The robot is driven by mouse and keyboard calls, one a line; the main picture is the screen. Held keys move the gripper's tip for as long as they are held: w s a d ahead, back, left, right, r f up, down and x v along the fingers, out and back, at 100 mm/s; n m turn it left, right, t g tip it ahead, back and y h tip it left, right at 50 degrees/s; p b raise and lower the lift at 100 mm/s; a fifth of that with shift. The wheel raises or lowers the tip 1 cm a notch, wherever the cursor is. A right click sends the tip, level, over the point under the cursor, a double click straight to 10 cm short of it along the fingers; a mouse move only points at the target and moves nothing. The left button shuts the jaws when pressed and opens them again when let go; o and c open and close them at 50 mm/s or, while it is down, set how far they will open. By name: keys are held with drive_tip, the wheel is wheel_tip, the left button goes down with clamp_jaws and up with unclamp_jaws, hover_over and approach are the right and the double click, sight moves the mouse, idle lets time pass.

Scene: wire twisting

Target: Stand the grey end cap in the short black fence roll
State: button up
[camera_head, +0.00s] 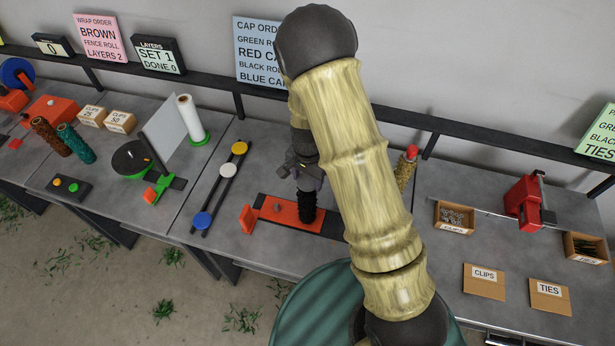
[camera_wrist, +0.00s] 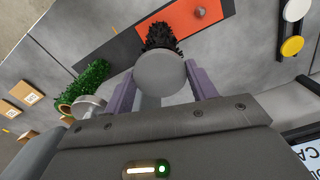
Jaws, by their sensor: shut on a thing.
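The short black fence roll (camera_head: 307,207) stands upright on an orange plate (camera_head: 275,208) at the middle of the bench. It also shows in the wrist view (camera_wrist: 160,36), just beyond the grey end cap. The grey end cap (camera_wrist: 160,74) is a pale round disc between the two purple fingers of my gripper (camera_wrist: 163,88), which is shut on it. The disc covers part of the roll's top end; I cannot tell whether it touches the roll. In the head view my gripper (camera_head: 305,178) is right above the roll, and the cap is hard to make out.
A rail left of the plate holds blue (camera_head: 202,219), white (camera_head: 228,170) and yellow (camera_head: 239,147) caps. A green roll (camera_wrist: 88,80) lies beside the plate in the wrist view. A red-capped roll (camera_head: 405,170) stands behind my arm. A clip box (camera_head: 454,218) is at right.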

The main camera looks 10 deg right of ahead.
sight(308, 181)
drive_tip(key=shift+f+b, duration=0.55)
drive_tip(key=shift+f, duration=0.25)
drive_tip(key=o, duration=1)
drive_tip(key=shift+o, duration=0.2)
wheel_tip(308, 181, up, 18)
drive_tip(key=b, duration=0.3)
drive_tip(key=shift+f, duration=0.25)
